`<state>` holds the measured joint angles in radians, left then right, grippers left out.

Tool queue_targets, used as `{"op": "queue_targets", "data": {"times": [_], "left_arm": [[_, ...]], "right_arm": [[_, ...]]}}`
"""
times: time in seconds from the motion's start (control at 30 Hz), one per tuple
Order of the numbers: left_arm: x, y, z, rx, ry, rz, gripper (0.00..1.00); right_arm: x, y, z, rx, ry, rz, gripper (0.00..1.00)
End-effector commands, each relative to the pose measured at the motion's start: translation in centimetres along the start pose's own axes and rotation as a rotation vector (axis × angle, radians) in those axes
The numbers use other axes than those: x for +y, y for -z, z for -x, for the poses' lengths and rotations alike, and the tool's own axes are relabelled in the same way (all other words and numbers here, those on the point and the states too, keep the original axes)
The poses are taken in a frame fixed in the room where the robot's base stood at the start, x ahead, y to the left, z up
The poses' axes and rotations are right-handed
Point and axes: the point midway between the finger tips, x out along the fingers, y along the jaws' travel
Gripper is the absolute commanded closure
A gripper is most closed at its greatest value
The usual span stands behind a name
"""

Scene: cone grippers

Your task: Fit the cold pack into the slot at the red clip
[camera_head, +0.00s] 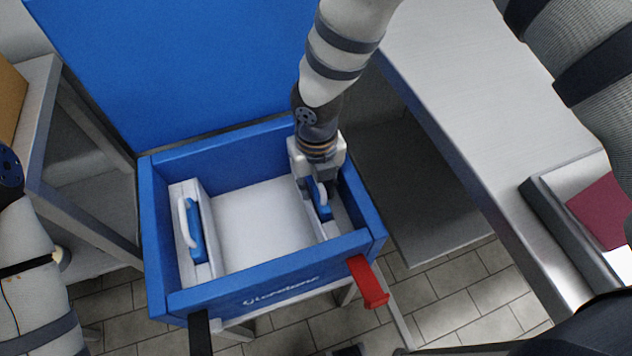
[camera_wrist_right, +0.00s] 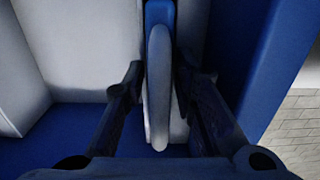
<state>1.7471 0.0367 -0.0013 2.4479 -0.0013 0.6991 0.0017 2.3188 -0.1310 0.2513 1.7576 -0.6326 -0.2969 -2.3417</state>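The cold pack is a flat blue piece with a white handle (camera_head: 323,204), at the right wall of the blue cool box (camera_head: 270,272), the side with the red clip (camera_head: 368,283). My right gripper (camera_head: 318,180) points down over it. In the right wrist view, the open fingers (camera_wrist_right: 158,85) stand either side of the white handle (camera_wrist_right: 158,110), with narrow gaps. The pack stands upright between pale liner walls; how deep it sits in the slot is hidden. My left gripper is out of view; only its arm shows at the left edge.
A second blue pack with a white handle (camera_head: 197,232) sits in the left slot. The white floor (camera_head: 260,220) between is bare. The blue lid (camera_head: 190,60) stands open behind; a black clip (camera_head: 200,334) hangs in front. A grey table (camera_head: 470,110) stands right.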

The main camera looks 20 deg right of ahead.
Motion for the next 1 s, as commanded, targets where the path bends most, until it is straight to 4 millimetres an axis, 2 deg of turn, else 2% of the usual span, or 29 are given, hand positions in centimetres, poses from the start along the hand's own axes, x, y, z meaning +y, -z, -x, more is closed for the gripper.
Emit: {"op": "queue_targets", "data": {"times": [0.13,0.3,0.5,0.67,1.0], "left_arm": [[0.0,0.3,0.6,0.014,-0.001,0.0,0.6],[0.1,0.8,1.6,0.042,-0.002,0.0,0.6],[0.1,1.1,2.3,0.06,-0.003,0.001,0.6],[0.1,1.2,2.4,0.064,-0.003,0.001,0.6],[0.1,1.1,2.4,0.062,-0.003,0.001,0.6]], "right_arm": [[0.0,-0.2,2.0,-0.006,-0.001,-0.002,0.75],[0.0,-0.2,7.0,-0.011,-0.002,-0.002,0.75],[0.0,-0.1,11.2,-0.006,-0.001,-0.002,0.75],[0.0,0.0,12.4,-0.002,-0.001,-0.001,0.75],[0.0,0.0,12.3,0.001,0.0,0.0,0.75]]}}
